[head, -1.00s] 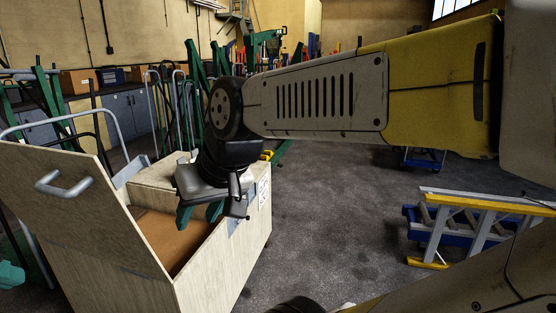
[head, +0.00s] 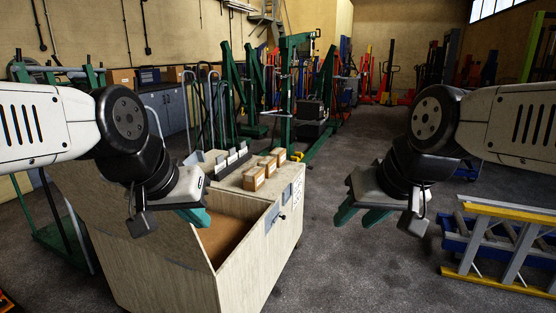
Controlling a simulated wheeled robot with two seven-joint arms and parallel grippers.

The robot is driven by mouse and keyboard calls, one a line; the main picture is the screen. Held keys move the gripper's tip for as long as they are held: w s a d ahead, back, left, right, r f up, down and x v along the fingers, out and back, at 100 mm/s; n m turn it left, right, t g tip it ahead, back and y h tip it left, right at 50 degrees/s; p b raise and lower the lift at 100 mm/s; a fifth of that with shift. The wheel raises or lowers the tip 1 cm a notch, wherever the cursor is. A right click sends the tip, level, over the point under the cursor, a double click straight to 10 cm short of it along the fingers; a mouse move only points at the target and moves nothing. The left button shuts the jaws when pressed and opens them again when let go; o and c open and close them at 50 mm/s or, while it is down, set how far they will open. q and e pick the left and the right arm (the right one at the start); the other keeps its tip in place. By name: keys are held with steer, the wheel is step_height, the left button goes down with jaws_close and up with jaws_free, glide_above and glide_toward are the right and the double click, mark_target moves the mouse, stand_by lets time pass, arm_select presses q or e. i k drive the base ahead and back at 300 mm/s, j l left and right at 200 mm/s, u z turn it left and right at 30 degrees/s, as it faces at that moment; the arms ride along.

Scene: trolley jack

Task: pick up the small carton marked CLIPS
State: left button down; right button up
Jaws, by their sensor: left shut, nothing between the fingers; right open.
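Three small brown cartons stand in a row on the top ledge of a wooden chest: a near carton (head: 253,179), a middle carton (head: 267,166) and a far carton (head: 278,155). Their markings are too small to read, so I cannot tell which says CLIPS. My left gripper (head: 196,217) is shut and empty over the chest's open compartment, left of and nearer than the cartons. My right gripper (head: 361,218) is open and empty, over the floor to the right of the chest, apart from the cartons.
The wooden chest (head: 255,263) has a raised lid on its left and an open brown-floored compartment. A rack of pale cards (head: 232,159) stands left of the cartons. A blue and yellow ladder-like frame (head: 505,240) lies at right. Grey floor between is clear.

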mark_target(280, 153)
steer(key=i+l, duration=0.25)
steer(key=i, duration=0.25)
steer(key=i+l, duration=0.2)
steer(key=i, duration=0.3)
steer(key=i+l, duration=0.25)
steer(key=i, duration=0.25)
steer(key=i+l, duration=0.2)
steer(key=i, duration=0.3)
steer(key=i+l, duration=0.25)
steer(key=i, duration=0.3)
steer(key=i+l, duration=0.2)
steer(key=i, duration=0.3)
steer(key=i+l, duration=0.25)
steer(key=i, duration=0.25)
steer(key=u, duration=0.4)
steer(key=i+u, duration=0.1)
steer(key=u, duration=0.25)
steer(key=l+u, duration=0.1)
steer(key=u, duration=0.3)
steer(key=l+u, duration=0.1)
steer(key=u, duration=0.25)
steer(key=i, duration=0.05)
